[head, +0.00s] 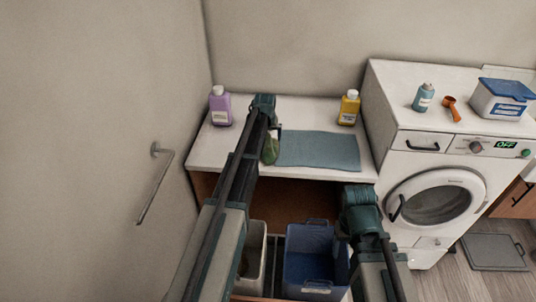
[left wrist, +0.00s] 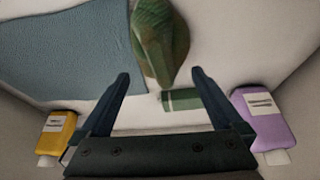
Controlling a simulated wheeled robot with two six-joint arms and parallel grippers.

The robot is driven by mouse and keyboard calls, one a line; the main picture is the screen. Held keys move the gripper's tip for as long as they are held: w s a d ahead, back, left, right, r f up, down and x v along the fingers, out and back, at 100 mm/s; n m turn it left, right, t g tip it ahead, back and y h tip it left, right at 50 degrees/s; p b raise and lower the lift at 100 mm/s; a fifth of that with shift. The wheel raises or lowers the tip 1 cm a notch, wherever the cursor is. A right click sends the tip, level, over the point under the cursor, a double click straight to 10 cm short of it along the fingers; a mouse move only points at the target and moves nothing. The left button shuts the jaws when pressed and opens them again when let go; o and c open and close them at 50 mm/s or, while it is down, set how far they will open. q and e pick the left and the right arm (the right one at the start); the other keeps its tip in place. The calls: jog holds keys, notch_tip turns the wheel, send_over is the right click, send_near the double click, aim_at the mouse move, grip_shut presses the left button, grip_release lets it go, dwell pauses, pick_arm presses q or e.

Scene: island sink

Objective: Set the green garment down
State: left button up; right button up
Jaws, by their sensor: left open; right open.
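The green garment (head: 270,151) lies bunched on the white countertop (head: 206,152), at the left edge of the blue-grey mat (head: 318,151). In the left wrist view the garment (left wrist: 160,40) is a crumpled green shape beside the mat's edge, just beyond my fingertips. A small green strip (left wrist: 181,100) shows between the fingers; I cannot tell whether it belongs to the garment. My left gripper (left wrist: 160,76) is open and empty over the counter; its arm partly hides the garment's surroundings in the head view. My right gripper (head: 343,235) is open, low in front of the counter.
A purple bottle (head: 220,106) and a yellow bottle (head: 349,108) stand at the back of the counter. A blue bin (head: 310,262) and a pale bin (head: 254,256) are below. A washing machine (head: 435,200) stands at right, with a spray can (head: 423,98) and a tub (head: 501,99) on top.

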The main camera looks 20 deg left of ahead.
aim_at(268, 141)
pick_arm(q)
jog(key=b+x, duration=0.5)
jog(key=shift+a+f, duration=0.1)
jog(key=shift+f, duration=0.2)
jog(key=shift+r, duration=0.15)
jog(key=shift+c, duration=0.4)
jog(key=c, duration=1.4)
jog(key=shift+r+p, duration=0.15)
jog(key=shift+p, duration=0.15)
